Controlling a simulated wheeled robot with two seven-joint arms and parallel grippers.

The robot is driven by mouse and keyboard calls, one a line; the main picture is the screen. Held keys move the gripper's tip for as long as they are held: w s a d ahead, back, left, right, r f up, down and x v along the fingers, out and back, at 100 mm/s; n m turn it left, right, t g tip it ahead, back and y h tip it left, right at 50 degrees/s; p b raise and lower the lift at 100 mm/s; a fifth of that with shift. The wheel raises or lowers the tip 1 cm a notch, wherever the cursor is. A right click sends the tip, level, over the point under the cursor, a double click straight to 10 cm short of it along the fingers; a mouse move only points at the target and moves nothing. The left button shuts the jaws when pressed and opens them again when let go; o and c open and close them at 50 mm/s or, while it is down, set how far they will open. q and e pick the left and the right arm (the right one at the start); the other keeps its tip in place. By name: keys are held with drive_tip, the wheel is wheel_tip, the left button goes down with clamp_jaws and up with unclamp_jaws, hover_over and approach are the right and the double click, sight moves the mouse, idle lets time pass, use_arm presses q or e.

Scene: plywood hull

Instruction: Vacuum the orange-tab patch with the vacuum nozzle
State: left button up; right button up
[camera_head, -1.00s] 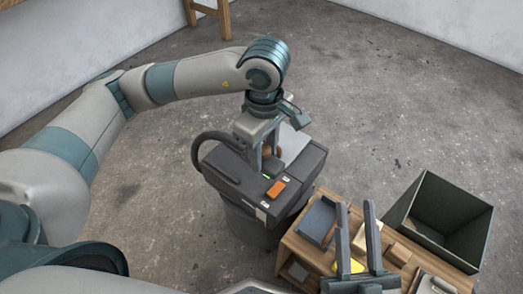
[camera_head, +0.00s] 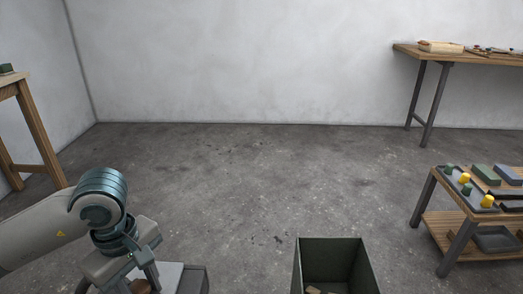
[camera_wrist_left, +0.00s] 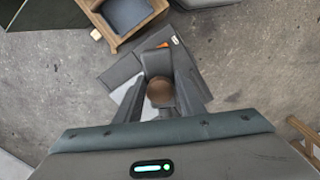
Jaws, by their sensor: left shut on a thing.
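My left gripper (camera_wrist_left: 160,97) is shut on a brown, rounded grip (camera_wrist_left: 160,91), which looks like the handle of the vacuum nozzle. A dark grey piece (camera_wrist_left: 156,62) lies just beyond the grip. The grey vacuum unit (camera_wrist_left: 187,58), with an orange switch (camera_wrist_left: 163,45), is beneath the gripper. In the head view my left wrist is at the bottom left, above a corner of the vacuum unit (camera_head: 194,281); the fingertips are cut off or hidden. No orange-tab patch can be made out. My right gripper is not in view.
An open dark bin (camera_head: 335,262) stands at bottom centre. A wooden cart (camera_head: 440,222) with yellow and green pieces is at the right. A wooden table (camera_head: 405,48) stands against the back wall; another wooden stand (camera_head: 38,130) is at left. The middle floor is clear.

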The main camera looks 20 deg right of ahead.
use_arm(q)
drive_tip(key=d+r+m, duration=0.4)
drive_tip(key=r+m, duration=0.3)
drive_tip(key=m, duration=0.2)
drive_tip(key=shift+w, duration=0.45)
drive_tip(key=shift+r, duration=0.1)
drive_tip(key=shift+d, duration=0.1)
